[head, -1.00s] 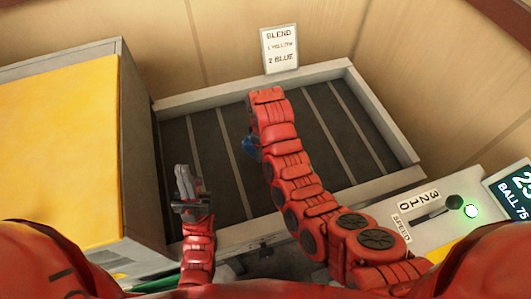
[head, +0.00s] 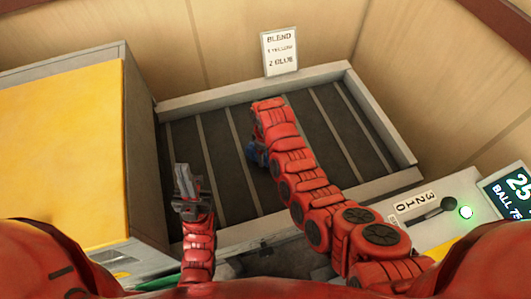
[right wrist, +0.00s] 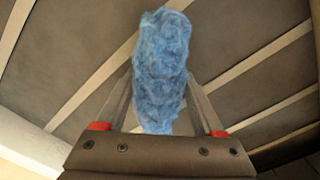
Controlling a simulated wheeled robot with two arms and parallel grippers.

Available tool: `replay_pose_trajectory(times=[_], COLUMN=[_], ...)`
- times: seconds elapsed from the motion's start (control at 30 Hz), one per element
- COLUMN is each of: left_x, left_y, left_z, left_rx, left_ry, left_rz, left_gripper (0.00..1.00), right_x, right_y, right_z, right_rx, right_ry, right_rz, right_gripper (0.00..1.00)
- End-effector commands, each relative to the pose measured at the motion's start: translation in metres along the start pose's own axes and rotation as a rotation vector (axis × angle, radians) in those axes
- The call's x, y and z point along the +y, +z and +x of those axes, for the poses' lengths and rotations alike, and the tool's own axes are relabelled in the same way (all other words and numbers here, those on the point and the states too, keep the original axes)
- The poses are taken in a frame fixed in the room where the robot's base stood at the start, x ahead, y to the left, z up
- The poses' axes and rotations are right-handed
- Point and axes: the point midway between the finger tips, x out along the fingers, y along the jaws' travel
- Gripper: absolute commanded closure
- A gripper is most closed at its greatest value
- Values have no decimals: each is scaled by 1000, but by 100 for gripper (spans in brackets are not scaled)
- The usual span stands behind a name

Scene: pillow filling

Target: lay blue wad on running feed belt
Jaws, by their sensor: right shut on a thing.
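The feed belt (head: 215,150) is a dark slatted surface with light cross strips inside a pale frame. My right arm reaches over it. The blue wad (right wrist: 160,70) is a fluffy, elongated clump held between the fingers of my right gripper (right wrist: 160,100) in the right wrist view, with belt behind it. In the head view only a little of the blue wad (head: 252,152) shows, left of my right arm, which hides the right gripper. I cannot tell if the wad touches the belt. My left gripper (head: 187,180) points up near the belt's front left; its jaw gap is unclear.
A sign (head: 280,52) reading "BLEND" and "2 BLUE" stands at the belt's back edge. A yellow-topped box (head: 65,150) stands at left. A control panel (head: 440,206) with a lever, green light and display (head: 512,195) is at front right.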

Motion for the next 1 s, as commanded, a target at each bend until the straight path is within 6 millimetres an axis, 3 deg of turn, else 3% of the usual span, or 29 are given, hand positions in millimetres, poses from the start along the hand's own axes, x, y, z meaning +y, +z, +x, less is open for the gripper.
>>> replay_pose_trajectory(times=[0.3,0.33,0.47,0.77,0.87,1.0], left_x=[0,0,0,0,0,0], left_y=[1,1,1,0,-1,1], left_z=[-4,-4,-4,-2,6,-5], left_rx=[0,0,0,0,0,0], left_ry=[0,0,0,0,0,0], left_rz=[0,0,0,0,0,0], left_gripper=[100,100,100,100,100,100], right_x=[0,0,0,0,0,1], right_y=[0,0,0,0,0,-2], right_z=[6,6,6,4,-7,-20], right_rx=[0,0,0,0,1,4], right_ry=[0,0,0,0,1,4], right_rz=[0,0,0,0,0,0], right_gripper=[87,25,2,1,1,1])
